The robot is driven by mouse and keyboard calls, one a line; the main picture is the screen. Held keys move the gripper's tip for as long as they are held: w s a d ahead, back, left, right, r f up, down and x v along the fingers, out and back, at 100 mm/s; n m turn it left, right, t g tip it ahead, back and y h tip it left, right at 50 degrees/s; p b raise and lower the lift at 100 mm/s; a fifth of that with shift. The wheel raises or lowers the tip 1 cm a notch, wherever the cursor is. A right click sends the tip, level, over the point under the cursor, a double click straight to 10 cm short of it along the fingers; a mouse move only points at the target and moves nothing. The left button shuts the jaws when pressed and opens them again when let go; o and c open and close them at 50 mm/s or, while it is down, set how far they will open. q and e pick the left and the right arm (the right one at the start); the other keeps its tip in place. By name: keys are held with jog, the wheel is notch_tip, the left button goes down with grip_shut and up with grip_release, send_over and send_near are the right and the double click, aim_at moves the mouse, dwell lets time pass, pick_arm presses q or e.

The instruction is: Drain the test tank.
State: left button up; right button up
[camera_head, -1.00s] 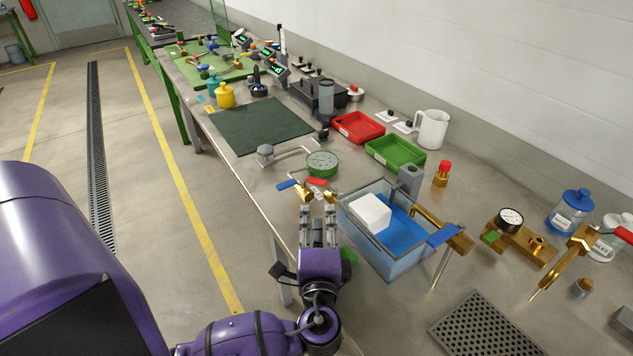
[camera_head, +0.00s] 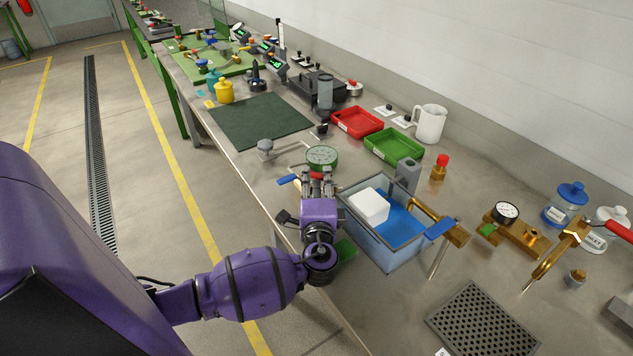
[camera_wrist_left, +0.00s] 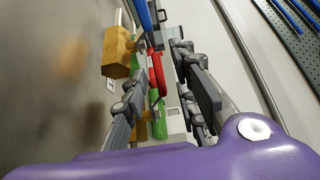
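The test tank (camera_head: 400,262) is a clear-walled box holding blue water and a white block (camera_head: 369,205). Left of it are a blue-handled lever (camera_head: 288,179) and a red-handled lever (camera_head: 317,176). My left gripper (camera_head: 318,182) is at the red lever, beside the tank's left wall, and hides most of the brass fittings. In the left wrist view, my fingers (camera_wrist_left: 168,70) stand apart, with the red handle (camera_wrist_left: 157,80) showing between them; contact is unclear. A brass fitting (camera_wrist_left: 118,52) and the blue handle (camera_wrist_left: 144,14) show beyond. My right gripper is out of view.
A brass arm with a blue handle (camera_head: 440,228) crosses the tank's right side. A grey block (camera_head: 407,177) stands at its back corner. Green (camera_head: 393,146) and red (camera_head: 357,122) trays sit farther back.

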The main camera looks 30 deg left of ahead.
pick_arm(q)
grip_shut()
